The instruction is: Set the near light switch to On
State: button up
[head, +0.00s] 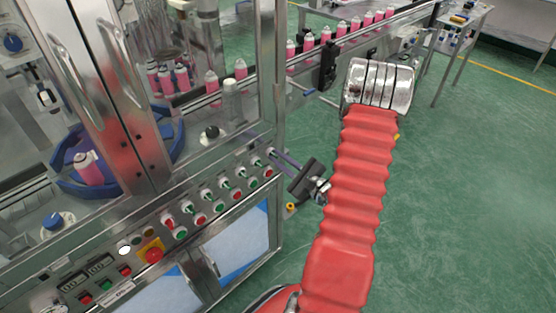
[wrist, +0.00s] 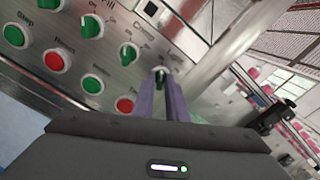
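The control panel carries a row of green selector switches above red and green buttons. My gripper (head: 272,154) reaches the right end of this row from the right. In the wrist view, my gripper's two purple fingers (wrist: 161,82) stand close together.
The steel machine frame stands around the panel. A red emergency button (head: 153,254) is at the panel's lower left. Pink cans (head: 326,34) line a conveyor behind my arm. Green floor to the right is open.

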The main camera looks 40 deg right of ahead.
grip_shut()
jog(key=shift+a, duration=0.1)
jog(key=shift+m, duration=0.4)
jog(key=m, duration=1.1)
jog(key=shift+f, duration=0.1)
dwell(0.3)
jog(key=shift+o, duration=1.9)
grip_release()
